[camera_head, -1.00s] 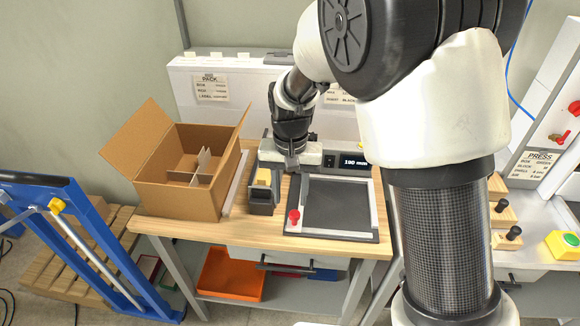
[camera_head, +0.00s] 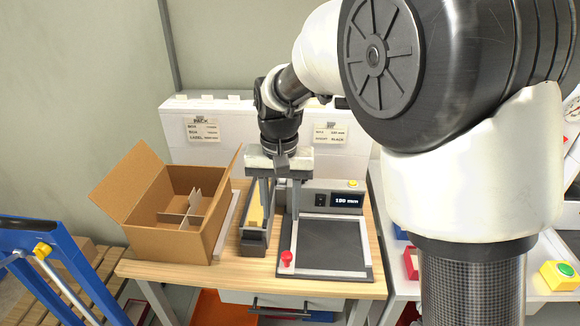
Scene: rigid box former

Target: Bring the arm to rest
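My arm reaches over the wooden packing table (camera_head: 160,271) from the right. My gripper (camera_head: 280,208) points down above the table, between the narrow dark holder and the display unit. Its two fingers are apart, with nothing visible between them. The fingertips are close to the dark holder (camera_head: 255,242) with a yellowish piece in it; I cannot tell whether they touch anything.
An open cardboard box (camera_head: 168,228) with dividers stands on the left of the table. A framed dark plate (camera_head: 330,245) with a red knob (camera_head: 287,258) lies at right, before the display unit (camera_head: 345,200). A blue frame (camera_head: 30,255) stands at far left.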

